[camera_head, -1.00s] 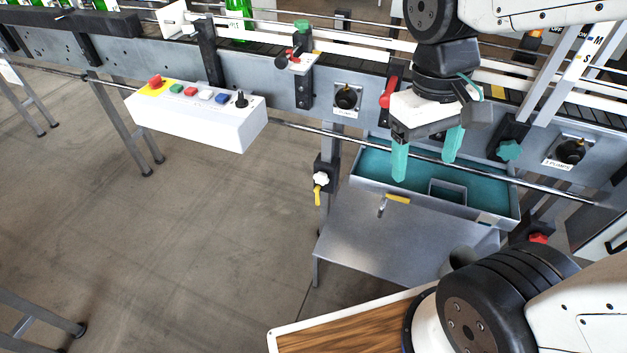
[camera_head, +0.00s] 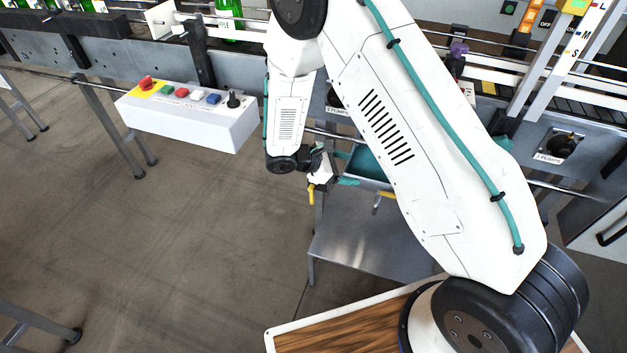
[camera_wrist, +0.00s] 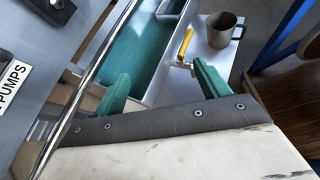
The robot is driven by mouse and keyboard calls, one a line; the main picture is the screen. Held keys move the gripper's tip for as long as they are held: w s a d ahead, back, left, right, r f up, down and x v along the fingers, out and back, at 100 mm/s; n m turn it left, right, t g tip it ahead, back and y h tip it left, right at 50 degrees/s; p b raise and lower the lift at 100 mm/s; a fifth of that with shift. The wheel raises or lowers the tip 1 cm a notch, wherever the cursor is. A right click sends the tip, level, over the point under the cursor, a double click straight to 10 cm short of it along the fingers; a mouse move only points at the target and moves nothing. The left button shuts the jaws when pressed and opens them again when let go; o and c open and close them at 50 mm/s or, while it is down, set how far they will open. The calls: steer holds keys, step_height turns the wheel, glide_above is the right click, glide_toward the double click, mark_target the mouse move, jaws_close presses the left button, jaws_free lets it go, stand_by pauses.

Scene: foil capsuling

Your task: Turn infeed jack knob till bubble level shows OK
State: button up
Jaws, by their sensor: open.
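My gripper (camera_head: 350,168) is open beside the conveyor leg, left of the teal tray. Its two teal fingers also show in the wrist view (camera_wrist: 162,72), with nothing held between them. The yellow piece (camera_head: 311,193) under the leg's white knob shows just below my wrist. The white knob itself is hidden or cannot be told apart from my white gripper body, so I cannot tell whether they touch. I cannot make out a bubble level or its reading in either view.
The teal tray (camera_wrist: 135,50) and a metal rail (camera_wrist: 95,70) lie close to the fingers. A yellow-handled valve (camera_wrist: 185,42) and a mug (camera_wrist: 222,30) are beyond the fingertips. A white button box (camera_head: 190,122) is at the left. Open floor lies below it.

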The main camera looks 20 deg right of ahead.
steer(key=w+a+f+n+t, duration=0.25)
steer(key=w+f+n, duration=0.2)
steer(key=f, duration=0.45)
steer(key=w+a+f+n+t, duration=0.25)
steer(key=f+n+t, duration=0.2)
steer(key=f, duration=0.45)
steer(key=n+t+y, duration=0.3)
steer(key=n, duration=0.2)
glide_toward(313, 179)
steer(key=d, duration=0.2)
steer(key=x, duration=0.8)
steer(key=shift+w+a+f, duration=0.15)
steer(key=shift+w+a, duration=0.2)
steer(key=shift+n, duration=0.3)
steer(key=c, duration=1)
